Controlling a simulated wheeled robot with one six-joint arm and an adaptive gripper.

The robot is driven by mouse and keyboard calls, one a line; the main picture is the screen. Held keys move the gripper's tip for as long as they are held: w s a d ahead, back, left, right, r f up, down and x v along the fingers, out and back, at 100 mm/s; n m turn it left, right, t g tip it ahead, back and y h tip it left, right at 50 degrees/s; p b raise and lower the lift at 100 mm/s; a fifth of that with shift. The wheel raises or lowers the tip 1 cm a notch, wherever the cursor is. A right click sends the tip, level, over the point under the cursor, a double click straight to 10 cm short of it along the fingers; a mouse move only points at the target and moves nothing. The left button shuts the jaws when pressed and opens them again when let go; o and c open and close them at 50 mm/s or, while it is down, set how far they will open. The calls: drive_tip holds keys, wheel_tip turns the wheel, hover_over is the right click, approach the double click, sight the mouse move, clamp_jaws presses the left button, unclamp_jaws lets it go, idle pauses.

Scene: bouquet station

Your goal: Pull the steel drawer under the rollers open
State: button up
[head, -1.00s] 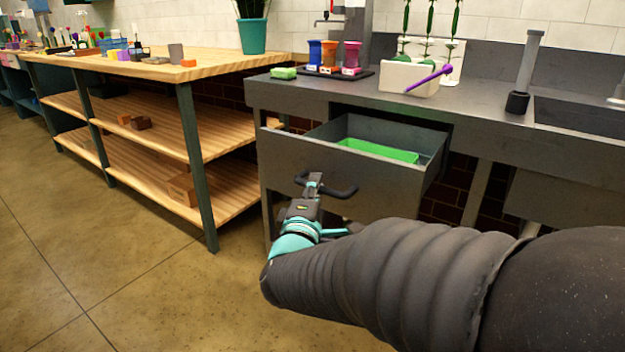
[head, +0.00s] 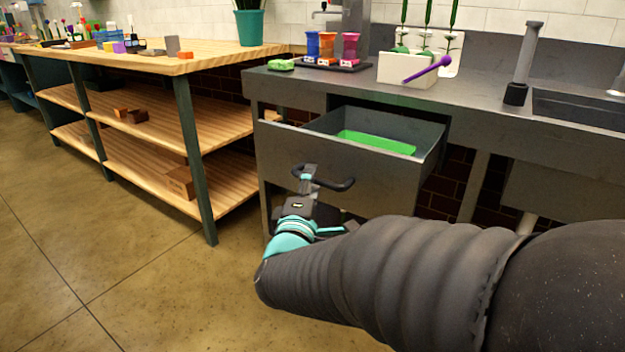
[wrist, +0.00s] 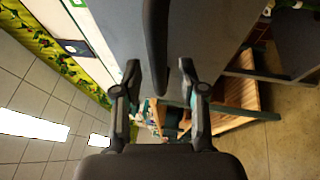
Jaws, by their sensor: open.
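The steel drawer (head: 350,178) stands pulled out from under the grey metal counter. Its inside shows, with a green liner or tray (head: 375,143) in it. A dark bar handle (head: 338,184) is on its front. My gripper (head: 306,171) is at the left part of the handle. In the wrist view, my gripper (wrist: 160,75) is open, one finger on each side of the dark handle bar (wrist: 155,40). The grey drawer front (wrist: 205,35) shows beside it. I cannot tell whether a finger touches the handle.
The grey counter (head: 470,103) holds a green sponge (head: 281,65), coloured cups on a dark tray (head: 335,66), and a white planter (head: 400,72) with a purple stick. A wooden shelf unit (head: 215,125) stands to the left. The floor (head: 130,260) in front is clear.

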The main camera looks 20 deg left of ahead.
drive_tip(key=v, duration=1)
drive_tip(key=shift+s, duration=0.3)
drive_tip(key=s+a+f+m+g+y, duration=0.3)
drive_tip(key=s+a+f+g+y, duration=0.15)
drive_tip(key=a+f+g, duration=0.35)
drive_tip(key=s+d+f+m+g, duration=0.3)
drive_tip(key=s+d+f+g, duration=0.1)
drive_tip(key=s+f+g, duration=0.15)
drive_tip(key=d+r+m+h, duration=0.2)
drive_tip(key=d+m, duration=0.3)
drive_tip(key=d, duration=0.9)
drive_tip(key=d+r+m+h, duration=0.2)
drive_tip(key=d+m+h, duration=0.2)
drive_tip(key=d, duration=1.1)
drive_tip(key=d+r+m+h, duration=0.2)
drive_tip(key=d+m, duration=0.4)
drive_tip(key=d, duration=0.8)
drive_tip(key=shift+d+r+m+h, duration=0.2)
drive_tip(key=shift+d+m+h, duration=0.1)
drive_tip(key=shift+h, duration=0.35)
